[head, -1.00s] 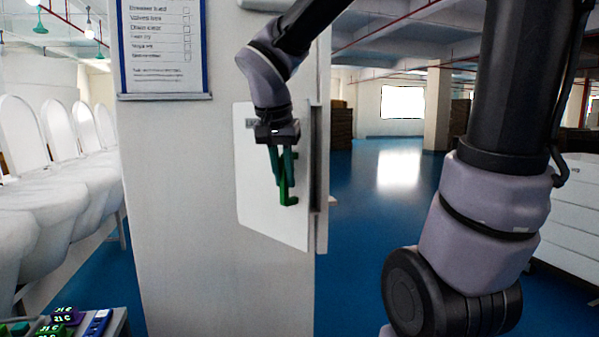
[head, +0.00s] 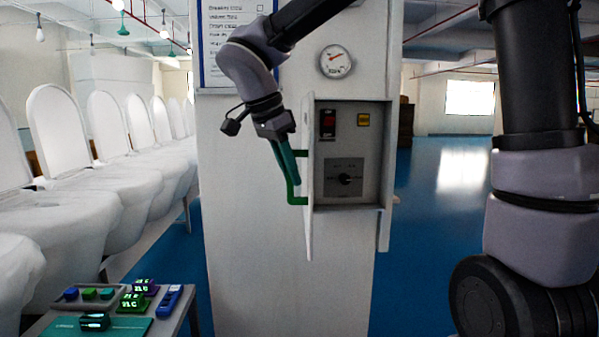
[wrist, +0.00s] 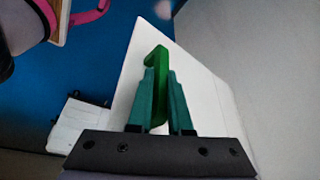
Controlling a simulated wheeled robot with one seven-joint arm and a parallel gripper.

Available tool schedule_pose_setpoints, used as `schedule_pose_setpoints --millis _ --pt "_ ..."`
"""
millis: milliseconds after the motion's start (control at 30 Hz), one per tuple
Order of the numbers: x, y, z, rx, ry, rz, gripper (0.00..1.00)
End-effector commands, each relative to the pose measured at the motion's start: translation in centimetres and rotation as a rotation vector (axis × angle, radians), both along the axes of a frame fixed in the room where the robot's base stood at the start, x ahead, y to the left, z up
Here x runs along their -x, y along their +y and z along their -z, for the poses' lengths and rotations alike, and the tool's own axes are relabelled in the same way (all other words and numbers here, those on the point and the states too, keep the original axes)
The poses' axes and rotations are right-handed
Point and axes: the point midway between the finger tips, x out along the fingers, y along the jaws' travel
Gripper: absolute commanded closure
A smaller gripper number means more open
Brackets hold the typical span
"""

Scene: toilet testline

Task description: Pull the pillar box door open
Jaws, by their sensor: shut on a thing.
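The white pillar box door (head: 309,190) stands swung out, nearly edge-on in the head view, hinged at the left side of the box. The box interior (head: 350,150) is exposed, with a red-and-black switch, a yellow label and a grey dial panel. My gripper (head: 290,178) is at the door's left, outer face, shut on the green door handle (head: 297,199). In the wrist view the teal fingers (wrist: 160,105) sit on both sides of the green handle (wrist: 157,80), with the white door panel (wrist: 205,85) behind it.
A round gauge (head: 336,61) and a framed checklist (head: 232,40) are on the pillar above. White toilets (head: 75,170) line the left. A small table with a teal mat (head: 70,327) and small devices stands at lower left. Blue floor is clear at right.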

Motion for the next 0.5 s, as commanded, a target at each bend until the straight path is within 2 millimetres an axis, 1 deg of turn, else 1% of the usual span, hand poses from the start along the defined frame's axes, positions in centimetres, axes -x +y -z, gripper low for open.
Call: schedule_pose_setpoints --millis 400,433,467,500 --pt "-0.2 0.12 -0.05 -0.001 -0.003 -0.001 1.0" --pt "-0.2 0.11 -0.06 -0.001 -0.003 -0.001 0.79" --pt "-0.2 0.11 -0.06 -0.001 -0.003 -0.001 0.67" --pt "-0.19 0.11 -0.05 0.0 -0.002 -0.001 0.53"
